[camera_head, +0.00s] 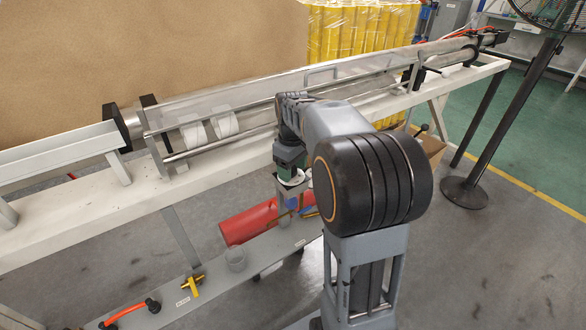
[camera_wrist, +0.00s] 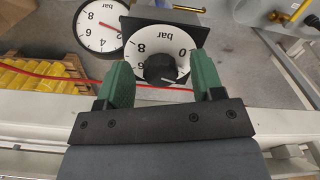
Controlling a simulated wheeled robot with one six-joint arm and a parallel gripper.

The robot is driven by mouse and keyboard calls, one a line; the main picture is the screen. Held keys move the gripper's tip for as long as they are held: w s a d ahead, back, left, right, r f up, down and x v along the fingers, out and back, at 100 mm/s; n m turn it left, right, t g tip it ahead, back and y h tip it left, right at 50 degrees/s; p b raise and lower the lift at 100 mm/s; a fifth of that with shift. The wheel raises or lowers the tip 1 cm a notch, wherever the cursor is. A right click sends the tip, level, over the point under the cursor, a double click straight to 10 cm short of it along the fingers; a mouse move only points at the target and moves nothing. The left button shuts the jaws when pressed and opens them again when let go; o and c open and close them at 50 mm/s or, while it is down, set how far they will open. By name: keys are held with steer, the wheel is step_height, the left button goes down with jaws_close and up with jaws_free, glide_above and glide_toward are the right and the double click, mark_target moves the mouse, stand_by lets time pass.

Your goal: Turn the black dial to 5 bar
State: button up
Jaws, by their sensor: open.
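The black dial (camera_wrist: 160,69) shows in the wrist view, in front of a round white scale marked "bar" on a black square plate (camera_wrist: 132,25). The numbers 8, 6 and 0 show on the scale; the lower part is partly hidden. I cannot read the dial's setting exactly. My gripper (camera_wrist: 163,73) is open, with one green finger to the left of the dial and one to its right. I cannot tell whether the fingers touch it. In the head view my gripper (camera_head: 291,200) points down beside the white bench; the dial cannot be made out there.
A white pressure gauge (camera_wrist: 100,26) with a red needle stands close to the left of the dial plate. A red hose (camera_wrist: 60,76) runs by the dial. In the head view, a red cylinder (camera_head: 248,222) and a yellow valve (camera_head: 192,286) are at the low shelf.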

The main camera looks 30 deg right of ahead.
steer(key=c, duration=0.9)
steer(key=shift+m, duration=0.3)
steer(key=m+p, duration=0.3)
steer(key=shift+a+r+m, duration=0.1)
steer(key=shift+r+m, duration=0.05)
steer(key=shift+m, duration=0.25)
steer(key=m+p, duration=0.2)
steer(key=m, duration=0.3)
steer(key=shift+a+m, duration=0.15)
steer(key=shift+m, duration=0.15)
steer(key=m+p, duration=0.2)
steer(key=m, duration=0.3)
steer(key=shift+w, duration=0.1)
steer(key=m+p, duration=0.1)
steer(key=m, duration=0.4)
steer(key=shift+w+a+p, duration=0.1)
steer(key=shift+p, duration=0.25)
steer(key=shift+m, duration=0.3)
